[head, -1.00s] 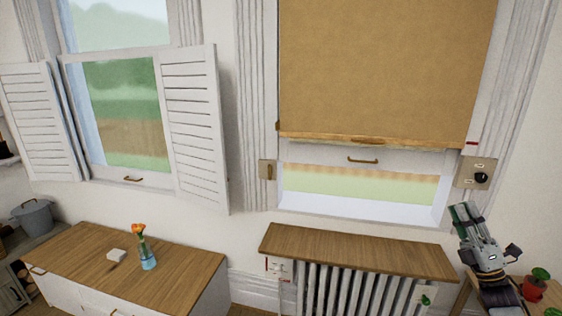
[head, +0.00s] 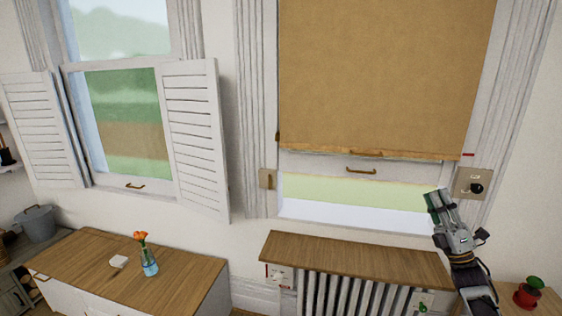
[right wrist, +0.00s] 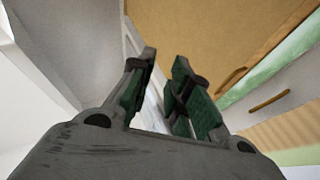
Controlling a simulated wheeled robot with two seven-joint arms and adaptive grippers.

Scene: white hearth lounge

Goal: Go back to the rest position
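My right gripper (head: 436,197) is raised at the lower right of the head view. It is in front of the window's right end, left of and a little below the wall plate with the black knob (head: 477,188). In the right wrist view its two green-padded fingers (right wrist: 160,78) stand apart with nothing between them, so it is open and empty. My left gripper is in neither current view.
A tan blind (head: 380,75) covers most of the right window. Below it is a wooden shelf (head: 355,258) over a radiator (head: 345,297). A wooden-topped cabinet (head: 110,285) bears a flower vase (head: 149,263). A red pot (head: 527,293) stands at lower right.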

